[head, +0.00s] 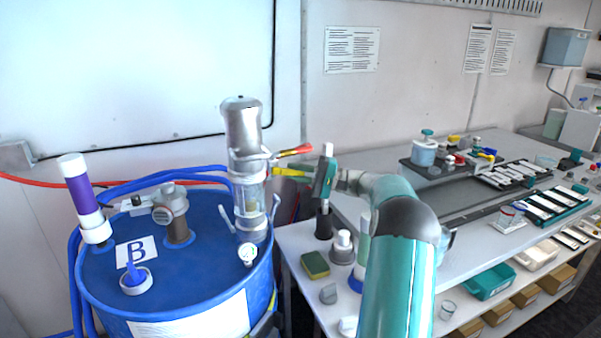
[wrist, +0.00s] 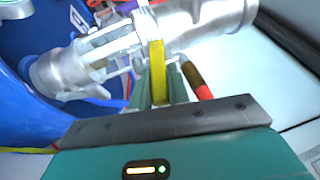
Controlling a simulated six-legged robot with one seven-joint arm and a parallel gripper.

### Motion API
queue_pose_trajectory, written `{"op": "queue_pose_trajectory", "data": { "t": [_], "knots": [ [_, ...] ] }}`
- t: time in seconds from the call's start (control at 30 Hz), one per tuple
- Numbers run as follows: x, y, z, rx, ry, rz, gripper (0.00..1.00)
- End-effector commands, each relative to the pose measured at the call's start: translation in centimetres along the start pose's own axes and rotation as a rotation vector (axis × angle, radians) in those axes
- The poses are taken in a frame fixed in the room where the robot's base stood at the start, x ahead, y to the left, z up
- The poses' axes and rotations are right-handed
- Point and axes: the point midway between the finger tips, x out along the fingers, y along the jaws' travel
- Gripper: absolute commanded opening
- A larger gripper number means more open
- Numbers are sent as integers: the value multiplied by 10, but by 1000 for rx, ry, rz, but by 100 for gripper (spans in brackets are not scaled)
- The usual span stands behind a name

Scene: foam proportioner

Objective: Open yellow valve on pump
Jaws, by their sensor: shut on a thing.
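The silver pump (head: 246,165) stands upright on top of a blue drum (head: 205,225). The yellow valve handle (head: 288,172) sticks out from the pump's right side, below a red-orange handle (head: 295,151). In the wrist view the yellow handle (wrist: 157,72) lies between the fingers of my gripper (wrist: 158,85), which is shut on it. The red handle (wrist: 198,80) shows just to the right of the fingers. My gripper (head: 312,174) reaches in from the right in the head view; its fingertips are small there. The pump body (wrist: 190,22) fills the top of the wrist view.
A white cylinder with a purple band (head: 80,190) and a gauge fitting (head: 170,212) stand on the drum's left. A workbench (head: 290,240) on the right holds a sponge (head: 315,264), bottles and trays. Blue hoses circle the drum. A wall stands behind.

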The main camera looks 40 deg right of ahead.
Motion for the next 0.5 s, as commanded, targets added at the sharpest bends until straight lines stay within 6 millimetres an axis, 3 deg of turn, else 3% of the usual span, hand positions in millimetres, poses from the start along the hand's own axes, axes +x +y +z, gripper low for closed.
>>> {"op": "queue_pose_trajectory", "data": {
  "t": [0.37,0.4,0.5],
  "knots": [
    [0,3,-1,17,-6,-37,0],
    [0,3,-1,17,-5,-36,25],
    [0,3,-1,17,-5,-36,39]
  ]
}}
